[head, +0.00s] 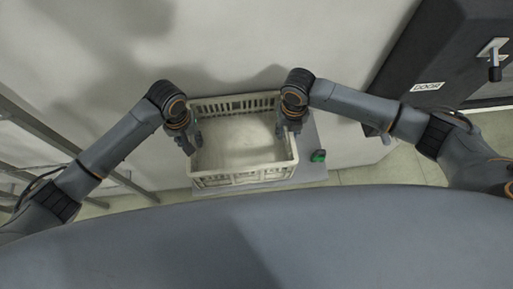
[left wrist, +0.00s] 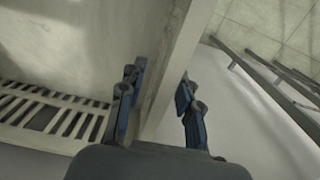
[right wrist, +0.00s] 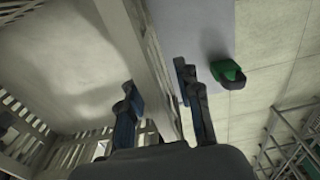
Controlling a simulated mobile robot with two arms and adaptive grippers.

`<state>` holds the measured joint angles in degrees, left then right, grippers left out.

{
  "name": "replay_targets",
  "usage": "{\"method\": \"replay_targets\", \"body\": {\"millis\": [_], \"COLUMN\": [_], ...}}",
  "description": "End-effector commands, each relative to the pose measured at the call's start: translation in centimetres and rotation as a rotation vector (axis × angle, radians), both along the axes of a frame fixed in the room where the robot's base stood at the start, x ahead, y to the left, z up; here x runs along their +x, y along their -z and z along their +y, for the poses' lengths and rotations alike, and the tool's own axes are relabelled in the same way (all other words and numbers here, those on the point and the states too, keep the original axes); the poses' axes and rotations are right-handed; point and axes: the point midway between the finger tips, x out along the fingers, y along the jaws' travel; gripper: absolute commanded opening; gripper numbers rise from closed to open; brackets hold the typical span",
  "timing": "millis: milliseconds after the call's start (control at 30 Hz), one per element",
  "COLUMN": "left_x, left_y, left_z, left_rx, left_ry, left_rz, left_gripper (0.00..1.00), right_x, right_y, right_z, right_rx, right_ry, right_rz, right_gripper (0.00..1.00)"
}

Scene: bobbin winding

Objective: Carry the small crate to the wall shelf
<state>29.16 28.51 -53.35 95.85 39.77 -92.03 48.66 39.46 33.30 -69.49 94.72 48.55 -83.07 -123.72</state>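The small crate (head: 240,178) is pale, slatted and looks empty. It stands on a grey surface (head: 312,172) against the wall, in the middle of the head view. My left gripper (head: 188,143) is at the crate's left wall, and my right gripper (head: 291,121) is at its right wall. In the left wrist view the fingers (left wrist: 160,98) stand on both sides of the crate wall (left wrist: 175,75), with small gaps. In the right wrist view the fingers (right wrist: 160,92) also straddle the opposite wall (right wrist: 134,55), apart from it. Both grippers look open.
A small green and black object (head: 318,156) lies on the grey surface right of the crate. A dark door (head: 430,60) with a handle is at the upper right. A metal rack (head: 40,130) stands at the left. Tiled floor shows beyond the surface.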

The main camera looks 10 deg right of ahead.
Motion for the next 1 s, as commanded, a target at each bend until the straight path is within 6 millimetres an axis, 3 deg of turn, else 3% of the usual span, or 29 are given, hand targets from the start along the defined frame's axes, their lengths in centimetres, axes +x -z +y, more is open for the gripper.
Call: {"method": "replay_targets", "body": {"millis": [200,433,667,1000], "left_x": [0.1,0.0,-0.1,-0.1], "left_y": [-4.9,-8.7,-10.0,-10.0], "left_z": [0.0,0.0,0.0,0.0], "left_rx": [-0.002,-0.001,0.0,0.0], "left_ry": [0.001,0.001,0.0,0.0], "left_rz": [-0.005,-0.002,0.0,0.0], "left_gripper": [0.34,0.34,0.34,0.34], "right_x": [0.0,0.0,0.1,0.2], "right_y": [0.0,0.0,-0.6,-7.2], "right_z": [0.0,0.0,0.0,0.0], "right_rx": [0.0,0.0,0.002,0.002], "right_ry": [0.0,0.0,0.0,-0.001], "right_rz": [0.0,0.0,-0.002,-0.005], "right_gripper": [0.34,0.34,0.34,0.34]}}
